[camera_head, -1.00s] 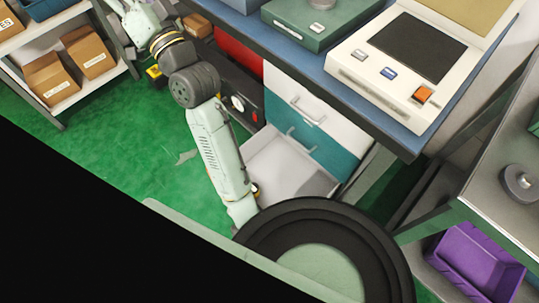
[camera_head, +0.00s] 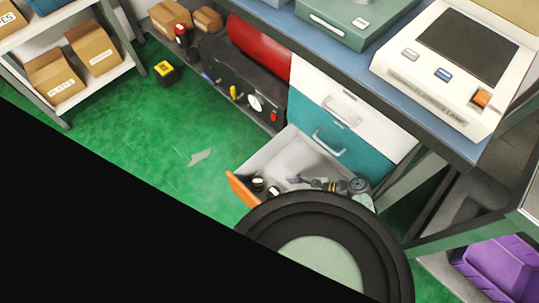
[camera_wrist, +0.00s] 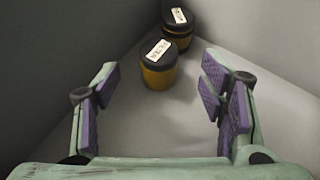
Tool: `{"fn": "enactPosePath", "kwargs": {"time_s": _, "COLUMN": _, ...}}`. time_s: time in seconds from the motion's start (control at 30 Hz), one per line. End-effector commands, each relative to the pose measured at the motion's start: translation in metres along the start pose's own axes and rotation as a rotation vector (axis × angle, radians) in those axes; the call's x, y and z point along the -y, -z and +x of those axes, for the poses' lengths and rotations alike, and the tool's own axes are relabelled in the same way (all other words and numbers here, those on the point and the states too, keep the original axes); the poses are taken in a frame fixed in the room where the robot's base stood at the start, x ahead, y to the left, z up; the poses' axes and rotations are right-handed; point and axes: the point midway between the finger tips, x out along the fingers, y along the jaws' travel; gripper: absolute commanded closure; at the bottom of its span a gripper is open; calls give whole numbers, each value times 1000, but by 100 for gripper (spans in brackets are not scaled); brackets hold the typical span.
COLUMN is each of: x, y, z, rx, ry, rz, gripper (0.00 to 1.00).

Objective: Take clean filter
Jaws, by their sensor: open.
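Two small canisters with black lids, pale labels and orange-yellow bodies stand upright in an open drawer. The nearer canister (camera_wrist: 158,74) is centred ahead of my gripper in the wrist view; the farther canister (camera_wrist: 177,35) is just behind it. Their labels are too small to read, so I cannot tell which is the clean filter. They also show as small dark shapes near the drawer's orange front in the head view. My gripper (camera_wrist: 160,100) is open and empty, with purple-padded fingers spread inside the drawer. It also shows in the head view (camera_head: 297,181), apart from the canisters.
The drawer (camera_head: 284,155) has grey walls close around my gripper. A workbench (camera_head: 350,48) with a white instrument (camera_head: 408,85) stands above it. A red cylinder (camera_head: 258,48) lies on the bench's lower shelf.

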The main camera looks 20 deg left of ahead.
Motion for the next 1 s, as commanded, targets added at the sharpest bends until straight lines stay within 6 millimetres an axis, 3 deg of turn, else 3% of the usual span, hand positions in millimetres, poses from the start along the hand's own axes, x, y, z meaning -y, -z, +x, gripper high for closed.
{"fn": "enactPosePath", "kwargs": {"time_s": 0.53, "x": -1, "y": 0, "z": 66, "rx": 1, "ry": -3, "rz": 4, "gripper": 36}}
{"fn": "enactPosePath", "kwargs": {"time_s": 0.83, "x": -1, "y": 1, "z": 72, "rx": 1, "ry": -1, "rz": 2, "gripper": 36}}
{"fn": "enactPosePath", "kwargs": {"time_s": 1.0, "x": -1, "y": 1, "z": 72, "rx": 1, "ry": -1, "rz": 2, "gripper": 47}}
